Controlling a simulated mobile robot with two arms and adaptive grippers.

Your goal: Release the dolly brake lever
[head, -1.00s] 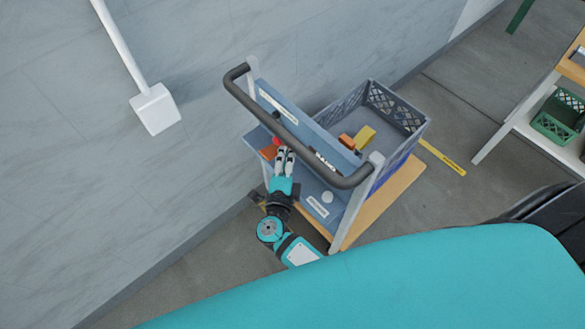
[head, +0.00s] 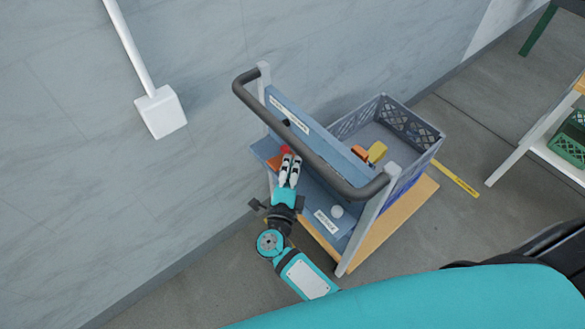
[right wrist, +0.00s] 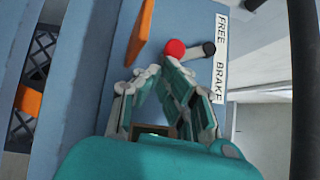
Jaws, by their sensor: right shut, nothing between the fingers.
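The dolly (head: 365,225) stands by the wall with a dark curved push handle (head: 300,140). Its brake lever has a red knob (right wrist: 175,48), with a dark stub (right wrist: 208,48) beside it; the knob also shows small in the head view (head: 285,149). A FREE/BRAKE label (right wrist: 221,58) lies right of them in the wrist view; the stub is nearer the word FREE. My right gripper (head: 291,158) is shut and empty, also seen in the wrist view (right wrist: 162,68). Its fingertips are right by the knob; I cannot tell whether they touch. My left gripper is out of view.
A grey crate (head: 418,153) on the dolly holds orange and yellow items. The push handle passes close above my right fingers. An orange piece (right wrist: 141,30) stands near the knob. The wall (head: 200,90) is close on the left. A shelf with a green crate (head: 572,142) is at right.

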